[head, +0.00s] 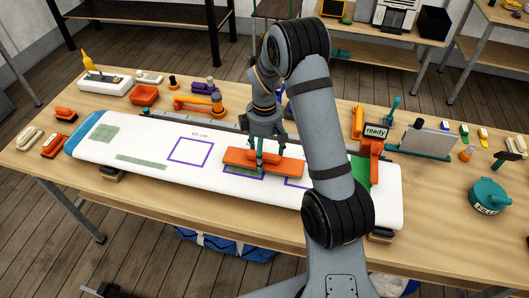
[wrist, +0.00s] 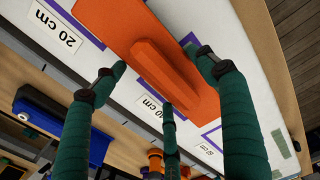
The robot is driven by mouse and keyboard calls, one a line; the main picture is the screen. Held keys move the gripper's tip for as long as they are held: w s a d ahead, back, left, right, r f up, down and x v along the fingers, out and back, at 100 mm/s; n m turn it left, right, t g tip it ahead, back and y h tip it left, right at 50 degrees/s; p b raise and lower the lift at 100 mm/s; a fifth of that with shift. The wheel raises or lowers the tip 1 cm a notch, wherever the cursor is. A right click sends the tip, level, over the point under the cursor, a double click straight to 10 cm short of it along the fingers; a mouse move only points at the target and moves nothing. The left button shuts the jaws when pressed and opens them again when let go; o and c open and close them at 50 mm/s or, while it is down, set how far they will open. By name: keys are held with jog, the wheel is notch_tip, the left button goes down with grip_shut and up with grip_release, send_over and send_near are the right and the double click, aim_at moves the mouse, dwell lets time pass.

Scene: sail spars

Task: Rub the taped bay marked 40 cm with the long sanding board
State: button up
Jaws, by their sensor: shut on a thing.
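The long sanding board (head: 288,168) is orange with a raised grip bar; it also shows in the wrist view (wrist: 110,18). My gripper (head: 262,162) is shut on its bar, with dark green fingers on both sides. The board lies over the middle purple-taped bay (head: 232,172) of the long white panel (head: 125,142), hiding much of it. Some green shows inside that bay. Its label (wrist: 150,104) in the wrist view is partly covered by a finger and seems to read 40 cm. I cannot tell whether the board touches the panel.
The 60 cm bay (head: 190,152) is left of the sanding board. The right bay is mostly behind my arm; its 20 cm label (wrist: 57,28) shows in the wrist view. Orange tools (head: 200,103), a "ready" sign (head: 376,131) and a teal pot (head: 489,195) stand around the panel.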

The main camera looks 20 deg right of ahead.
aim_at(240, 151)
jog(key=shift+f+b, duration=0.7)
dwell(0.7)
jog(key=shift+w+a, duration=0.1)
jog(key=shift+a, duration=0.05)
dwell(0.4)
jog(key=shift+w+a, duration=0.7)
jog(key=shift+a, duration=0.3)
jog(key=shift+w+a, duration=0.1)
jog(key=shift+a, duration=0.1)
jog(key=shift+w+a+p, duration=0.4)
jog(key=shift+w+a, duration=0.25)
jog(key=shift+a, duration=0.25)
jog(key=shift+w+a, duration=0.1)
jog(key=shift+a, duration=0.05)
jog(key=shift+w+a, duration=0.65)
jog(key=shift+a, duration=0.35)
